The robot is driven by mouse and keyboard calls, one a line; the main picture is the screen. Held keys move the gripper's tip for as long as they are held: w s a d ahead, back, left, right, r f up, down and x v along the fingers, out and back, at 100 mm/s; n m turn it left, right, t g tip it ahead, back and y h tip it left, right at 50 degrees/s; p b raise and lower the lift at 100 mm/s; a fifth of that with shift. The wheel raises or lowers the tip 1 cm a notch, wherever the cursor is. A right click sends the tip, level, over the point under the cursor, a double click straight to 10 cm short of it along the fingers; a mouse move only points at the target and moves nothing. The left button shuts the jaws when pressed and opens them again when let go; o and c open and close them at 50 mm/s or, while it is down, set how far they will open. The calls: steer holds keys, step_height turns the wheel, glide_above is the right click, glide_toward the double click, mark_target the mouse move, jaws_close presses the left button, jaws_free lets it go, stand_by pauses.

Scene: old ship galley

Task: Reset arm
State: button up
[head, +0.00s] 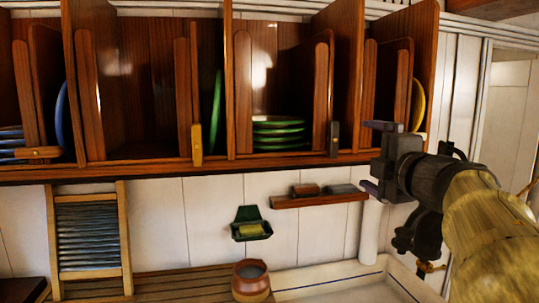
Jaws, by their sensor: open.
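My gripper (373,156) is at the right of the head view, at the end of my arm, which comes in from the right edge. Its two fingers point left and stand apart, with nothing visible between them. In the picture it overlaps the right end of the wooden plate rack (200,170), near its lower edge. I cannot tell how far it is from the rack.
The rack holds green plates (280,132), blue plates (10,140) and a yellow plate (418,105). Below are a small shelf (318,201), a green soap holder (250,232), a washboard (88,240), a brown pot (251,282) and a pale basin (335,277).

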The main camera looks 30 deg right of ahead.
stand_by(0.3)
steer(key=w+a+f+m+g, duration=0.2)
steer(key=w+a+f+m, duration=0.15)
steer(key=f, duration=0.45)
steer(key=w+a+f+m+g, duration=0.1)
steer(key=w+a+f+m, duration=0.25)
steer(key=f, duration=0.45)
steer(key=w+a+f+m+g, duration=0.2)
steer(key=w+a+f+m, duration=0.15)
steer(key=f, duration=0.35)
steer(key=s+a+f+m+g+y, duration=0.1)
steer(key=s+a+f+m+g, duration=0.1)
steer(key=a+f, duration=0.4)
steer(key=s+a+f+m+g+y, duration=0.1)
steer(key=s+a+f+g, duration=0.4)
steer(key=f, duration=0.8)
steer(key=shift+s+a+m+y, duration=0.35)
steer(key=shift+a+m, duration=0.3)
steer(key=shift+a, duration=0.4)
steer(key=s+a+f+g, duration=0.1)
steer(key=s+a+f+g+y, duration=0.1)
steer(key=s+a, duration=0.1)
steer(key=s+a+f+g, duration=0.1)
steer(key=s+f, duration=0.1)
steer(key=shift+s+a+m, duration=0.25)
steer(key=shift+m, duration=0.15)
steer(key=shift+c, duration=0.2)
